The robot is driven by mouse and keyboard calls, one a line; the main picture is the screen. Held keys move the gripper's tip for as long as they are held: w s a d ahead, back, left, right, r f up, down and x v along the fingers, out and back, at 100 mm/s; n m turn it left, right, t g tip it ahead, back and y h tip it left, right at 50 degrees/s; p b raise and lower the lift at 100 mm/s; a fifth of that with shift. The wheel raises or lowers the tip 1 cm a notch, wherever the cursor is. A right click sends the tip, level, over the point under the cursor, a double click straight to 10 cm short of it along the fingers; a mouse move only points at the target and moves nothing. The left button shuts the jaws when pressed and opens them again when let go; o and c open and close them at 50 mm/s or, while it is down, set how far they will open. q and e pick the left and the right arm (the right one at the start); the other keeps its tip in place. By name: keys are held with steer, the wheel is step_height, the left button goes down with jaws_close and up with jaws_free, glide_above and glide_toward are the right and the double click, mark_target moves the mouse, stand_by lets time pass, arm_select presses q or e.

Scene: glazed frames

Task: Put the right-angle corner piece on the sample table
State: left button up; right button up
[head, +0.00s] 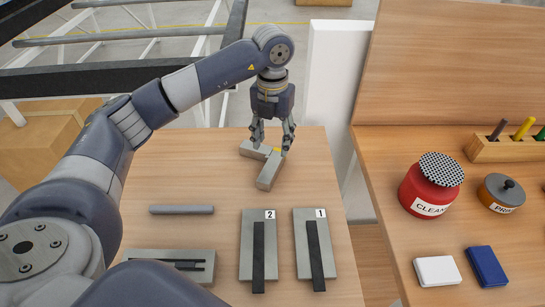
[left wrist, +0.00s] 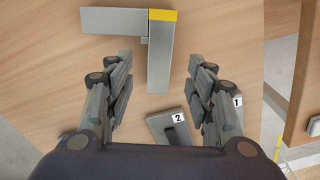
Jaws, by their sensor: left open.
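The right-angle corner piece (head: 268,175) is a grey L-shaped bar with a yellow patch at its corner. It lies flat near the far edge of the left wooden table (head: 180,180). In the left wrist view the corner piece (left wrist: 158,65) shows its yellow corner at the top, one arm pointing left and one towards me. My left gripper (head: 271,148) points down over it, fingers spread and empty. In the left wrist view the open fingers (left wrist: 160,75) stand to either side of the near arm, apart from it. No label shows which surface is the sample table.
Grey plates labelled 2 (head: 247,255) and 1 (head: 303,250), a slotted block (head: 190,262) and a grey bar (head: 181,210) lie on the near table. The right bench holds a red jar (head: 415,200), a small pot (head: 490,203), white and blue blocks (head: 487,268) and a marker rack (head: 480,150).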

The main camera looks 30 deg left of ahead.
arm_select(q)
steer(key=shift+r, duration=2.05)
